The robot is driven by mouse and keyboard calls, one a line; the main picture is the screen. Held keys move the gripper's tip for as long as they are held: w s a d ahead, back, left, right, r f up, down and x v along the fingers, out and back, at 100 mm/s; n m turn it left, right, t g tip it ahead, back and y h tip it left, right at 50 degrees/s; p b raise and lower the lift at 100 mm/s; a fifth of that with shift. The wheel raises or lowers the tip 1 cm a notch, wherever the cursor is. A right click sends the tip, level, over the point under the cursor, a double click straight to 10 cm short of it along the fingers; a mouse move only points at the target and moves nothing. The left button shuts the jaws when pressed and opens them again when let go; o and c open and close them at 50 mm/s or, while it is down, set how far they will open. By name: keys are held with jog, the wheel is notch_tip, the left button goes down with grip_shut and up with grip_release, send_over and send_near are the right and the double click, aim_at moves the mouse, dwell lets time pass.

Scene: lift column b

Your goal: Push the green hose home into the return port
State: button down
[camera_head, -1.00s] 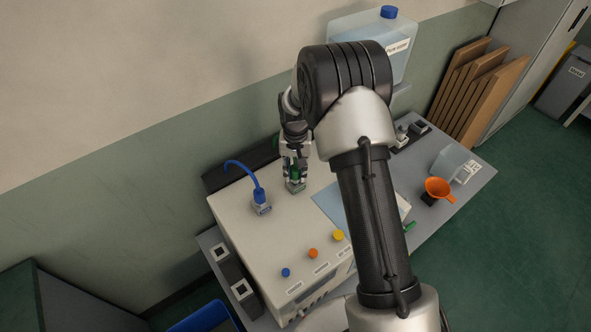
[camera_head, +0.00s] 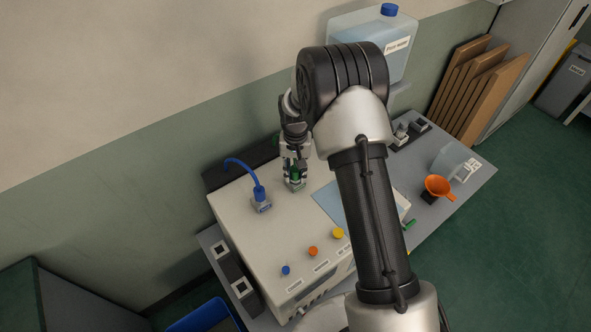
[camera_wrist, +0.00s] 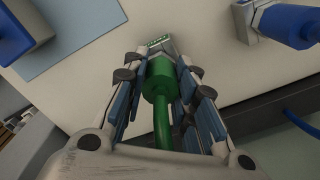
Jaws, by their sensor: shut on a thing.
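The green hose (camera_wrist: 160,85) has a thick green collar and a thinner tail running back toward my wrist. My gripper (camera_head: 295,172) is shut on the hose above the pale machine top; in the wrist view its blue-padded fingers (camera_wrist: 159,75) lie on both sides of the collar. The return port (camera_wrist: 158,46) is a small grey block with a green-marked label, right at the hose's front end; in the head view the block (camera_head: 295,187) sits just under my fingertips. The collar hides the joint, so I cannot tell how deep the hose sits.
A blue hose (camera_head: 259,193) stands in its own port left of my gripper. A blue sheet (camera_head: 327,199) lies to the right on the machine (camera_head: 240,222). Blue, orange and yellow knobs line the front edge. An orange funnel (camera_head: 438,187) and a clear jug (camera_head: 450,160) stand further right.

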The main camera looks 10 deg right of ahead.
jog(key=shift+f, duration=0.15)
jog(key=c, duration=1.2)
grip_release()
notch_tip(320, 180, up, 12)
dwell(0.4)
